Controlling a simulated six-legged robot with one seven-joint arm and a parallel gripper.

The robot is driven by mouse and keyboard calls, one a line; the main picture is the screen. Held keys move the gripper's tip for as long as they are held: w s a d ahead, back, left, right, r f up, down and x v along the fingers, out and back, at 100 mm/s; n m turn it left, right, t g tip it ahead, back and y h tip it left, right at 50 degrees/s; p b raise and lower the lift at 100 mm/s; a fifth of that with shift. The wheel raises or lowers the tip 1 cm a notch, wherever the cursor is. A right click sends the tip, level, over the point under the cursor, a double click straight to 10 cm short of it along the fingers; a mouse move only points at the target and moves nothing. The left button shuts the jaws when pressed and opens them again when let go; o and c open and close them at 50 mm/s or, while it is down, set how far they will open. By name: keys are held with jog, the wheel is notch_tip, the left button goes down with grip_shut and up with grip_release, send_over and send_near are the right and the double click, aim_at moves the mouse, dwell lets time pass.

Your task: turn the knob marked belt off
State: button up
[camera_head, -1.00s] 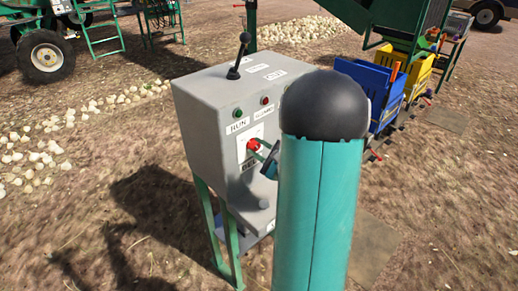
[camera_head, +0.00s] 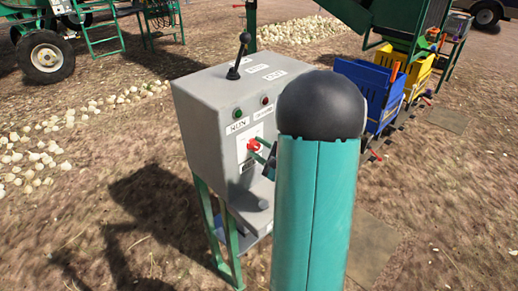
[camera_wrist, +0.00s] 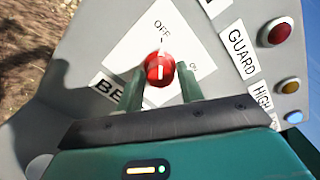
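The red round knob (camera_wrist: 160,70) sits on a white plate with OFF above it and ON to its right. A partly hidden label beginning BE (camera_wrist: 107,88) is at lower left. The knob's white line runs up and down in the wrist view, in line with OFF. My gripper (camera_wrist: 162,82) is open, with one green finger on each side of the knob and small gaps showing. In the head view the knob (camera_head: 253,145) is on the front of the grey control box (camera_head: 205,110), and my arm hides part of that front.
A black lever (camera_head: 240,55) stands on top of the box. A RUN label, a green button (camera_head: 238,114) and a red one (camera_head: 265,100) are above the knob. Blue (camera_head: 365,90) and yellow (camera_head: 415,75) carts stand behind at right. Open ground lies in front.

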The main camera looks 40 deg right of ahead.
jog(key=shift+o, duration=0.9)
jog(key=s, duration=1.3)
jog(key=shift+s+d, duration=0.15)
jog(key=shift+s, duration=0.25)
